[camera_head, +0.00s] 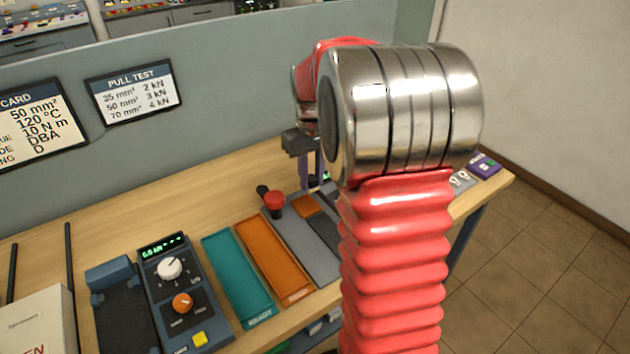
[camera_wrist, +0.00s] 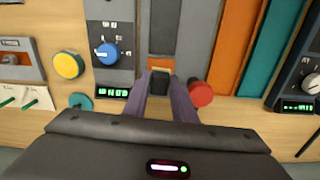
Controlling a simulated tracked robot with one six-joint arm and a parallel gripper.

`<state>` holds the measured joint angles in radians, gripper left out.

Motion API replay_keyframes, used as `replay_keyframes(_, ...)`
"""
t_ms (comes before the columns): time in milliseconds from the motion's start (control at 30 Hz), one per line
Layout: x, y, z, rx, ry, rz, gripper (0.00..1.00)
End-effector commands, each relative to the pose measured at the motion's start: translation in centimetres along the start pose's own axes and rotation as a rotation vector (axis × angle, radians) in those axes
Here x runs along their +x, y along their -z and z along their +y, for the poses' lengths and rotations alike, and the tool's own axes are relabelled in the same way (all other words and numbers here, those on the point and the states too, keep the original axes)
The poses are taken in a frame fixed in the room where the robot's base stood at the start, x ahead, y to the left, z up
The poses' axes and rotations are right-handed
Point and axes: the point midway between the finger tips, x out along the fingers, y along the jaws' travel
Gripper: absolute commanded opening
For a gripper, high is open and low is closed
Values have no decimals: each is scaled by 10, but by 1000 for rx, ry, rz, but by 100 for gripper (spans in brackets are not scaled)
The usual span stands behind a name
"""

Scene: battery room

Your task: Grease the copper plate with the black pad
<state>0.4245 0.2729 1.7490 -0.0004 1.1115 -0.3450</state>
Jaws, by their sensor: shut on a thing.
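The copper plate (camera_head: 307,205) is a small orange-brown square at the far end of the grey panel on the bench. It also shows in the wrist view (camera_wrist: 161,62), partly hidden behind the black pad. My gripper (camera_wrist: 160,88) has two purple fingers, shut on the black pad (camera_wrist: 160,80). In the head view my gripper (camera_head: 312,172) is at the panel's far end, close to the plate and partly hidden by my arm. I cannot tell whether the pad touches the plate.
A red knob (camera_head: 275,199) stands close beside the fingers; it shows in the wrist view too (camera_wrist: 201,93). Orange (camera_head: 274,260) and teal (camera_head: 237,273) trays lie left of the grey panel (camera_head: 300,240). A meter box (camera_head: 183,290) stands further left.

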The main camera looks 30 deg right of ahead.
Motion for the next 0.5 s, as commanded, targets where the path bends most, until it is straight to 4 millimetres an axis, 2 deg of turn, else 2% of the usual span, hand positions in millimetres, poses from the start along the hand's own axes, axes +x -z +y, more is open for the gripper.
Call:
replay_keyframes(133, 5, -11, 5, -82, 3, -7, 6)
replay_keyframes(500, 6, -12, 4, -128, 3, -8, 6)
